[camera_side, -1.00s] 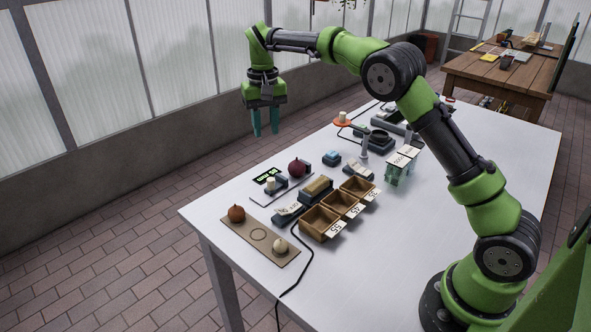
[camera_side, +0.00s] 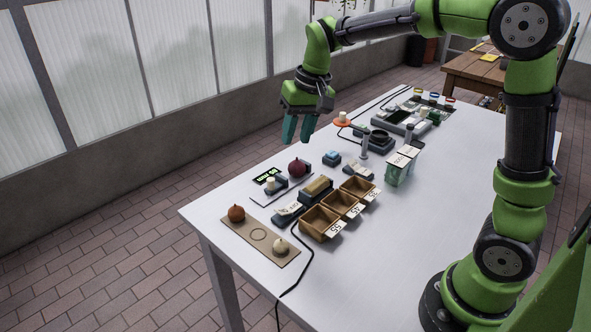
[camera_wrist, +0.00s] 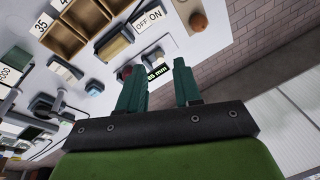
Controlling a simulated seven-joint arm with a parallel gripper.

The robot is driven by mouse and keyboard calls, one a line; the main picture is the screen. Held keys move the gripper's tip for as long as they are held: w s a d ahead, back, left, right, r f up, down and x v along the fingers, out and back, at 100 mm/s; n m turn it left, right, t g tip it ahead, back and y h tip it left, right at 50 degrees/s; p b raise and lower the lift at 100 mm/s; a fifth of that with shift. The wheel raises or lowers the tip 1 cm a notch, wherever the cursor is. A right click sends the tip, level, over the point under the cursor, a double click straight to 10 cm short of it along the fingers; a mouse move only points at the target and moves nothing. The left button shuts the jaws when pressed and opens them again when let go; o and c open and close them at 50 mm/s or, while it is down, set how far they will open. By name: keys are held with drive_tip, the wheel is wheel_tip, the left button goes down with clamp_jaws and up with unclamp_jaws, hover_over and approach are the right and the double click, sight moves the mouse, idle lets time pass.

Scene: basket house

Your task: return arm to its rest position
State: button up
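My green arm reaches over the white table (camera_side: 420,240) from its base at the right. My gripper (camera_side: 299,130) is raised above the far edge of the table, with its teal fingers pointing down and slightly tilted. In the wrist view the two fingers of my gripper (camera_wrist: 160,78) stand apart with nothing between them. A dark red ball (camera_side: 298,168) rests on a small stand on the table, below and apart from the fingers. It is partly hidden behind a finger in the wrist view.
A tan board (camera_side: 262,238) holds an orange ball (camera_side: 236,213) and a pale ball (camera_side: 281,246). Wooden bins (camera_side: 321,222) with number cards stand mid-table. The front right tabletop is clear.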

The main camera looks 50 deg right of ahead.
drive_tip(key=s+a+r+t, duration=0.1)
drive_tip(key=s+t, duration=0.1)
drive_tip(key=s, duration=0.7)
drive_tip(key=s+a+r+t, duration=0.1)
drive_tip(key=s+a+t, duration=0.1)
drive_tip(key=s, duration=0.8)
drive_tip(key=shift+r+n+t+y, duration=0.25)
drive_tip(key=shift+n+t+y, duration=0.05)
drive_tip(key=shift+y, duration=0.1)
